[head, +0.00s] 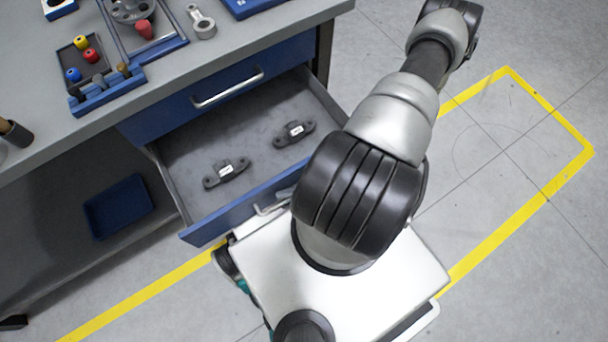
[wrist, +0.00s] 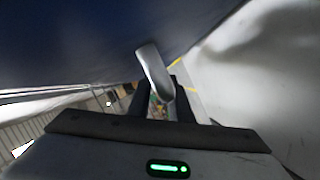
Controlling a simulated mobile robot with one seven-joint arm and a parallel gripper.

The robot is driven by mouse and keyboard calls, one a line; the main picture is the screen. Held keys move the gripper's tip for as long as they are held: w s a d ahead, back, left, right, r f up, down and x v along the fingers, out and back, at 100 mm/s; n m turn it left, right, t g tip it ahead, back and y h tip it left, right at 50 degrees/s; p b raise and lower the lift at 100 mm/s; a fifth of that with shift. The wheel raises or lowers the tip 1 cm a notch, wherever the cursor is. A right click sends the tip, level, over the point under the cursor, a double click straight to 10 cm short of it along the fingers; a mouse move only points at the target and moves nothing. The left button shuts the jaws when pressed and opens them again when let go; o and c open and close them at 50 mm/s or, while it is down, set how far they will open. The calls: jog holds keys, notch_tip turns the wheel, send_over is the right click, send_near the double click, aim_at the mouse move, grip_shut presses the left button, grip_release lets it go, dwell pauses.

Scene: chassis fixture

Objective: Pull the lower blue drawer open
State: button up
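The lower blue drawer (head: 220,214) stands well out from the bench in the head view, its grey inside showing. Its silver handle (head: 268,208) is on the front panel, partly hidden by my arm. In the wrist view the handle (wrist: 154,72) runs between the two dark fingers of my gripper (wrist: 160,104), which sit close on either side of it. My gripper looks shut on the handle, though the contact is small and dim. The drawer front (wrist: 85,40) fills the upper left of that view. In the head view my gripper is hidden behind my arm.
Two dark brackets (head: 226,172) (head: 294,133) lie in the drawer. The upper blue drawer (head: 262,72) is closed. The benchtop (head: 245,38) holds trays and small parts. A blue bin (head: 118,207) sits on the shelf below. Yellow-lined floor (head: 520,150) at right is clear.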

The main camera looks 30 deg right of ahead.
jog(key=shift+d, duration=0.1)
jog(key=v, duration=1.7)
jog(key=shift+s, duration=0.2)
jog(key=shift+r, duration=0.15)
